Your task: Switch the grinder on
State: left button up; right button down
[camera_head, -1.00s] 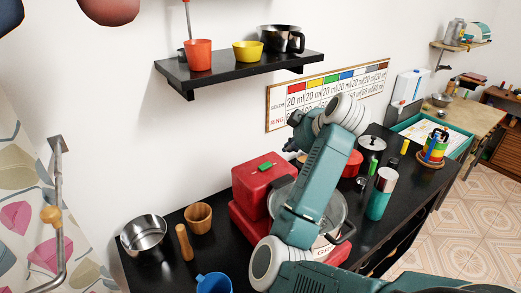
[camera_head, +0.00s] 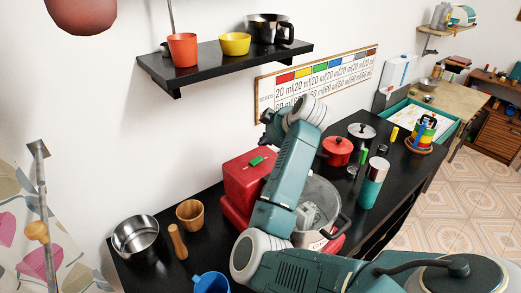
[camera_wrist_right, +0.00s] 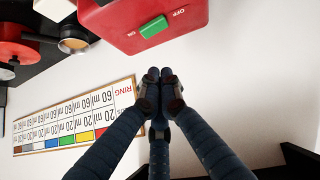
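The red grinder (camera_head: 242,183) stands on the black counter, with a steel bowl (camera_head: 328,190) at its right, partly hidden by my right arm. On its top sits a green switch (camera_head: 256,160). In the right wrist view the green switch (camera_wrist_right: 153,27) lies between the labels ON and OFF on the red housing (camera_wrist_right: 115,18). My right gripper (camera_wrist_right: 160,76) has its fingertips together, with nothing between them, close to the switch but apart from it in the picture. In the head view my right gripper (camera_head: 269,128) is above the grinder, partly hidden by its arm. My left gripper is not in view.
A black shelf (camera_head: 210,68) with cups and a pot is on the wall above. A steel pot (camera_head: 135,237), wooden cup (camera_head: 190,214) and blue mug (camera_head: 210,283) stand left. A red pot (camera_head: 337,151) and a flask (camera_head: 372,185) stand right.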

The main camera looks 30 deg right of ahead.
aim_at(256, 161)
jog(key=p+x, duration=0.1)
jog(key=x, duration=0.2)
jog(key=shift+w+f, duration=0.15)
jog(key=shift+w, duration=0.15)
jog(key=f, duration=0.1)
jog(key=f+p, duration=0.2)
jog(key=shift+w+d+f, duration=0.25)
jog(key=shift+w+f, duration=0.05)
jog(key=shift+w, duration=0.05)
jog(key=shift+s+d+f, duration=0.1)
jog(key=shift+f, duration=0.5)
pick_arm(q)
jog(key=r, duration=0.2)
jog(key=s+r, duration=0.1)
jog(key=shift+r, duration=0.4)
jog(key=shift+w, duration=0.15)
